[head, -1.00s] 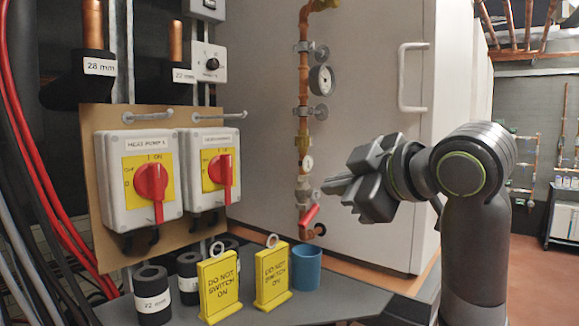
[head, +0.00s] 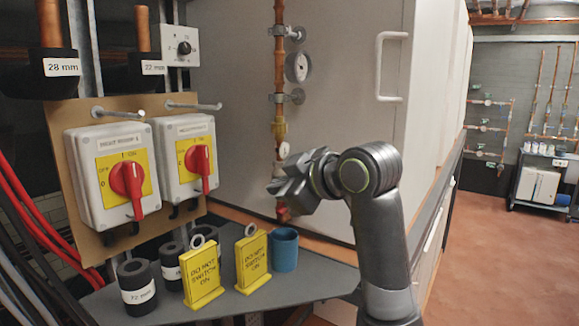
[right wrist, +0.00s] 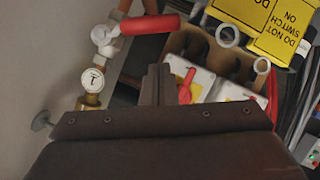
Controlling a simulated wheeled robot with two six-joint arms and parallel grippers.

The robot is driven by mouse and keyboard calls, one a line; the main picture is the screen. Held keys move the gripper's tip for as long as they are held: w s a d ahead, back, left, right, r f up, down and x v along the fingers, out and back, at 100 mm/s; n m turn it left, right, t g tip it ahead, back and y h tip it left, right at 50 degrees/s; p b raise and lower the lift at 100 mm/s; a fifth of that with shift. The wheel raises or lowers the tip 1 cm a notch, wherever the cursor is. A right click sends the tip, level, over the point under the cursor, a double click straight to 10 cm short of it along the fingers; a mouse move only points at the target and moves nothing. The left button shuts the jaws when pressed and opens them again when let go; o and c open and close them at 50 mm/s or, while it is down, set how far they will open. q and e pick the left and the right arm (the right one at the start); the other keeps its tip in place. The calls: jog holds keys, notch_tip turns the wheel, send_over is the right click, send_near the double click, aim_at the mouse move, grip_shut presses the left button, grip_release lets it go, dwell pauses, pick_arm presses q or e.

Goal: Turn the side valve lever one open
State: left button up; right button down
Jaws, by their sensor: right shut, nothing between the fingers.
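The side valve's red lever (head: 282,213) is at the lower end of the copper pipe (head: 279,60), mostly hidden behind my right gripper (head: 272,187) in the head view. In the right wrist view the red lever (right wrist: 150,24) sticks out sideways from the silver valve body (right wrist: 105,38). My right gripper (right wrist: 157,78) is shut and empty. Its fingertips point toward the pipe side and appear just below the lever in the wrist picture, with no clear contact. My left gripper is not in view.
Two isolator boxes with red rotary switches (head: 127,180) (head: 199,161) are on a board at left. Yellow DO NOT SWITCH ON tags (head: 202,275) (head: 253,262), a blue cup (head: 285,250) and black insulation pieces (head: 138,285) stand on the grey shelf. A white cabinet with a handle (head: 381,65) is behind.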

jog(key=shift+w+d+f+p, duration=0.15)
jog(key=shift+d+f, duration=0.2)
jog(key=shift+f, duration=0.2)
jog(key=shift+w+d+f+p, duration=0.15)
jog(key=shift+d+f, duration=0.2)
jog(key=shift+f, duration=0.15)
jog(key=shift+a, duration=0.1)
